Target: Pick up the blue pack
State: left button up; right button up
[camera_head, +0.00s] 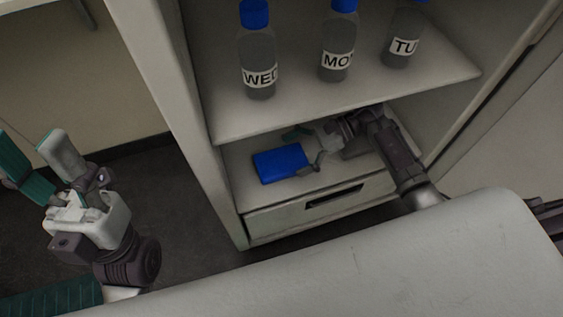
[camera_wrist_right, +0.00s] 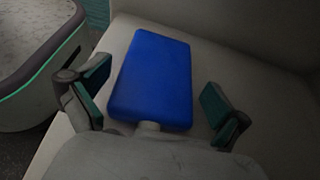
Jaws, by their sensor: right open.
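The blue pack (camera_head: 281,163) is a flat blue block lying on the lower shelf of the cabinet, near its left side. My right gripper (camera_head: 302,152) reaches into that compartment from the right, with its fingers next to the pack. In the right wrist view the blue pack (camera_wrist_right: 152,80) lies between the two open teal-padded fingers of the right gripper (camera_wrist_right: 154,92), with a gap on both sides. My left gripper (camera_head: 35,163) is open and empty, well left of the cabinet.
Above, the upper shelf (camera_head: 300,112) holds bottles labelled WED (camera_head: 258,55), MO (camera_head: 338,45) and TU (camera_head: 405,38). A drawer with a dark handle (camera_head: 334,196) is below the pack's shelf. The cabinet's left wall (camera_head: 190,110) stands close to the pack.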

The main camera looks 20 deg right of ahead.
aim_at(284, 159)
jog(key=x, duration=0.3)
jog(key=shift+a+f+b, duration=0.1)
jog(key=shift+a+b, duration=0.1)
jog(key=shift+b, duration=0.1)
jog(key=c, duration=1.1)
jog(key=shift+c, duration=0.2)
